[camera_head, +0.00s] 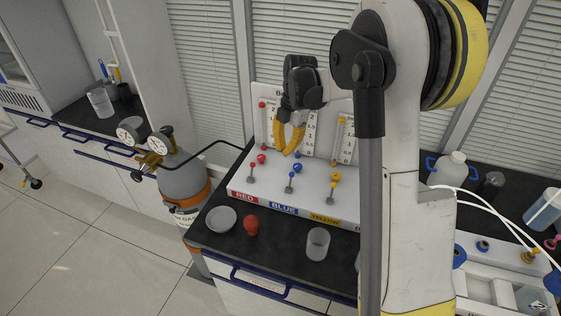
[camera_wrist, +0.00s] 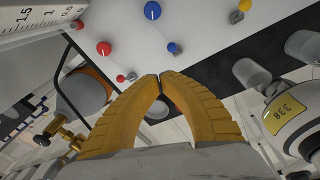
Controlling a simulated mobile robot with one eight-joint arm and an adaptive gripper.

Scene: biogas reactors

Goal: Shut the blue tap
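The blue tap's larger round knob (camera_head: 297,168) is on the white panel, with a smaller blue knob on a metal stem (camera_head: 292,175) in front of it, above the BLUE label (camera_head: 283,209). In the wrist view the larger blue knob (camera_wrist: 152,10) is at the top, and the smaller one (camera_wrist: 172,47) lies just beyond my fingertips. My gripper (camera_head: 285,152) has yellow fingers whose tips meet, with nothing between them; they also show in the wrist view (camera_wrist: 160,78). It hangs above the panel, apart from the blue knobs.
Red knobs (camera_head: 262,158) stand to the left of the blue ones and yellow knobs (camera_head: 334,177) to the right. A glass beaker (camera_head: 317,243), a red bulb (camera_head: 251,225) and a dish (camera_head: 221,219) stand in front. A gas cylinder (camera_head: 183,178) stands at the left.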

